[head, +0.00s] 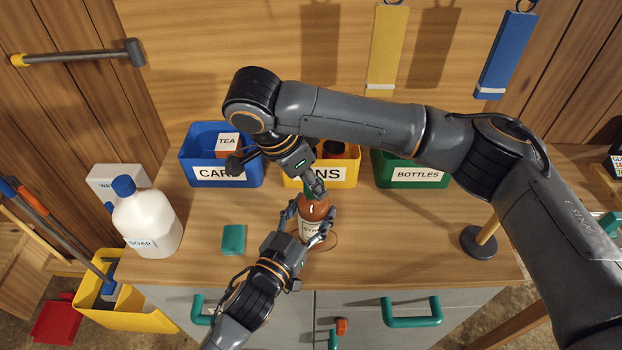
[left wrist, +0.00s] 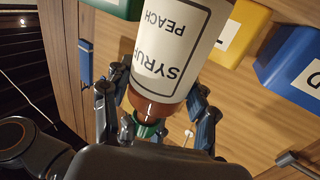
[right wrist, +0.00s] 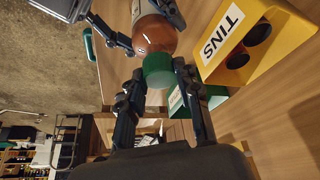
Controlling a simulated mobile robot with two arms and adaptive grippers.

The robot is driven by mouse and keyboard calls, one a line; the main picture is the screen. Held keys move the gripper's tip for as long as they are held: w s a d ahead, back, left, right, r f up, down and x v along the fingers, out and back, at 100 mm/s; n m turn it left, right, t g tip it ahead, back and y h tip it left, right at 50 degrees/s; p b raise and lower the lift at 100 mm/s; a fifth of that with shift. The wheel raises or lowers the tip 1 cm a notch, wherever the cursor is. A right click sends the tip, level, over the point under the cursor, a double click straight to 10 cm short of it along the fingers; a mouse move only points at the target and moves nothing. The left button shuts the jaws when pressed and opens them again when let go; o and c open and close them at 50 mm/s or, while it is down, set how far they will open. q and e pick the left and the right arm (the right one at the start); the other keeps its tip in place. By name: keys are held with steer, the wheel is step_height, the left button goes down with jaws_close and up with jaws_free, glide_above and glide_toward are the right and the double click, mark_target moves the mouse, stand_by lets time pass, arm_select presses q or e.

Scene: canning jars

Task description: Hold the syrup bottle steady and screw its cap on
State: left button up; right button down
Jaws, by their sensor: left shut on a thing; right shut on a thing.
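The syrup bottle (head: 313,211), amber with a white label, stands upright on the wooden counter. My left gripper (head: 308,220) is shut around its body from the front. In the left wrist view the bottle's label (left wrist: 172,48) appears upside down between the fingers. The green cap (right wrist: 158,70) sits at the top of the bottle, in line with it. My right gripper (right wrist: 156,82) is shut on the cap from above, a finger on each side. The cap also shows in the left wrist view (left wrist: 148,128). Its thread is hidden.
Behind the bottle stand a blue bin (head: 225,182), a yellow TINS bin (head: 347,178) and a green BOTTLES bin (head: 417,178). A white soap jug (head: 150,225) and a green block (head: 233,239) are left. A dark-based stand (head: 478,242) is right.

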arm_select(q)
steer(key=shift+a, duration=0.1)
arm_select(e)
steer(key=shift+m, duration=0.4)
steer(key=c, duration=0.9)
jaws_free()
steer(key=shift+o, duration=0.2)
steer(key=shift+r, duration=0.15)
steer(key=v, duration=1.1)
steer(key=shift+a+r, duration=0.25)
steer(key=shift+r, duration=0.1)
arm_select(q)
steer(key=o, duration=1.4)
steer(key=shift+c, duration=0.2)
